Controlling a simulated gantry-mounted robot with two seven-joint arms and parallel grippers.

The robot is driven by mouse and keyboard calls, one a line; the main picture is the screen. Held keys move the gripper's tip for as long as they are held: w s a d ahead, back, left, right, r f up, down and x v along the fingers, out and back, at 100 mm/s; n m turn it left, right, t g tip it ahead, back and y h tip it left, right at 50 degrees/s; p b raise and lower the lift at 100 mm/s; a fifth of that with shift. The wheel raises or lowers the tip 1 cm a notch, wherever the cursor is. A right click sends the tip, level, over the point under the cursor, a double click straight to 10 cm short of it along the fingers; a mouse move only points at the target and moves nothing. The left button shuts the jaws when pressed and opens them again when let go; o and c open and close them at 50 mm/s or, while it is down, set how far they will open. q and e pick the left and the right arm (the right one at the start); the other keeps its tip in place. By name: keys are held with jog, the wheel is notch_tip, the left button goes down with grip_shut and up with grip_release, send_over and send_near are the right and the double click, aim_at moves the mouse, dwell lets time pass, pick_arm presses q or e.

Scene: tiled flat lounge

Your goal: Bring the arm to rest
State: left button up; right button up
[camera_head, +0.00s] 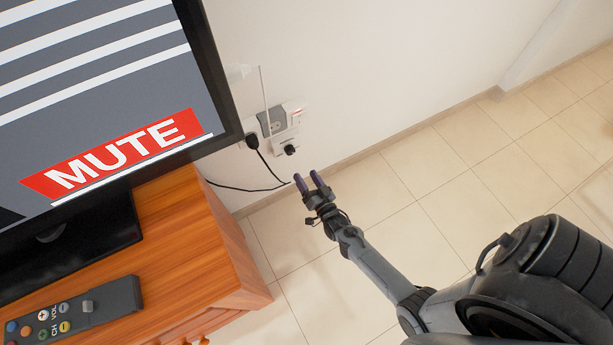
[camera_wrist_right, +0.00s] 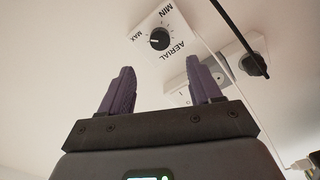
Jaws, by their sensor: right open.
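My right gripper (camera_head: 309,183) is open and empty, with two purple fingers apart. It is in front of the wall, just below a white wall box with a black knob (camera_head: 290,150). In the right wrist view the fingers (camera_wrist_right: 160,90) point up towards that knob (camera_wrist_right: 159,39), which is on a white plate marked AERIAL, MIN and MAX. The fingers do not appear to touch the knob. My right arm comes in from the lower right. My left gripper is not in view.
A television (camera_head: 120,75) showing MUTE stands on a wooden cabinet (camera_head: 190,230) at left. A remote (camera_head: 75,312) lies on the cabinet. A wall socket (camera_head: 274,122) with a black plug (camera_head: 252,141) and trailing cable is beside the knob. Tiled floor (camera_head: 450,180) at right is clear.

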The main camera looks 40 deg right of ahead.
jog(key=shift+s, duration=0.1)
jog(key=s+a+r+n+g+y+p, duration=0.2)
jog(key=s+a+r+n+y+p, duration=0.15)
jog(key=r+p, duration=0.75)
jog(key=s+a+r+n+g+y+p, duration=0.3)
jog(key=r+p, duration=0.4)
jog(key=r, duration=0.8)
jog(key=s+a+r+n+g+p, duration=0.2)
jog(key=s+a+r+n+g, duration=0.15)
jog(key=s+a+r, duration=0.45)
jog(key=s+d+r+g+h, duration=0.1)
jog(key=s+d+g, duration=0.1)
jog(key=s+g, duration=0.35)
notch_tip(320, 180, up, 38)
jog(key=p, duration=3.8)
jog(key=shift+s+d+r+n, duration=0.15)
jog(key=shift+s+d+n, duration=0.05)
jog(key=shift+s+n, duration=0.2)
